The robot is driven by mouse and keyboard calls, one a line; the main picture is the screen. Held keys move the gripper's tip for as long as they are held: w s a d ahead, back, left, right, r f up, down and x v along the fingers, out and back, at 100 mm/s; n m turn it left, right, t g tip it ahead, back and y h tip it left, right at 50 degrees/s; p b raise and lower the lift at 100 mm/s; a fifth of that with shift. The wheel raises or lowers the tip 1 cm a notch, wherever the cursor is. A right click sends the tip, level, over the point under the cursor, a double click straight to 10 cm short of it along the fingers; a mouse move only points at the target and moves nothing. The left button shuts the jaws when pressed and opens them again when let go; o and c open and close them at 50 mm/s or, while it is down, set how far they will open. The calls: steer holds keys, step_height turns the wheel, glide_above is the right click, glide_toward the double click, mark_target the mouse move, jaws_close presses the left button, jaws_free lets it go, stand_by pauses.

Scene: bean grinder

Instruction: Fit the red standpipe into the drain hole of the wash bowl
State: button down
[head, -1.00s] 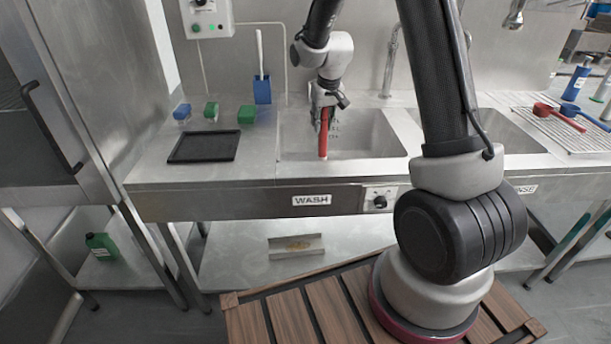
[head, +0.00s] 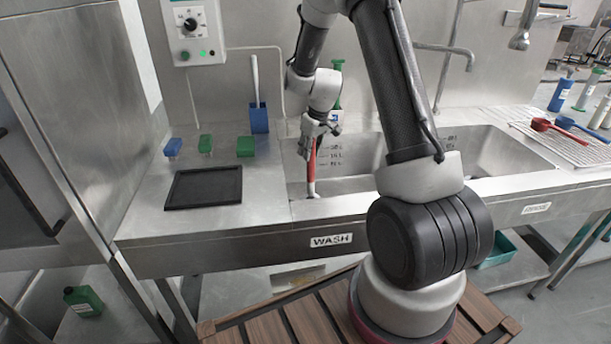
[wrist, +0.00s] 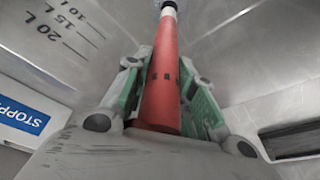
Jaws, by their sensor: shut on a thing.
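The red standpipe (head: 312,170) hangs roughly upright inside the left part of the wash bowl (head: 352,158). My gripper (head: 311,140) is shut on its upper part. In the wrist view the standpipe (wrist: 162,75) runs between the two green-padded fingers of my gripper (wrist: 165,90) and ends in a white section with a dark tip at the top edge. In the head view its lower end is close to the bowl's floor near the front left corner. The drain hole is not clearly visible, and I cannot tell whether the tip is in it.
A blue holder (head: 259,118) and a green-topped bottle (head: 337,90) stand at the back. The second bowl (head: 480,160) is to the right, partly behind my arm.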

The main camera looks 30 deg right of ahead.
steer(key=shift+f, duration=2.85)
steer(key=c, duration=1.2)
jaws_free()
step_height(320, 180, up, 25)
steer(key=m, duration=0.1)
glide_above(309, 163)
steer(key=s+a, duration=0.1)
steer(key=s, duration=1)
steer(key=s+r+m, duration=0.1)
steer(key=s+r, duration=0.1)
steer(key=s, duration=0.5)
steer(key=s+r+t, duration=0.1)
steer(key=s+r, duration=0.1)
steer(key=s, duration=0.6)
steer(key=s+a+r+m+h, duration=0.1)
steer(key=s+r, duration=0.1)
steer(key=s, duration=0.5)
steer(key=shift+s+r+m, duration=0.3)
steer(key=shift+s, duration=0.05)
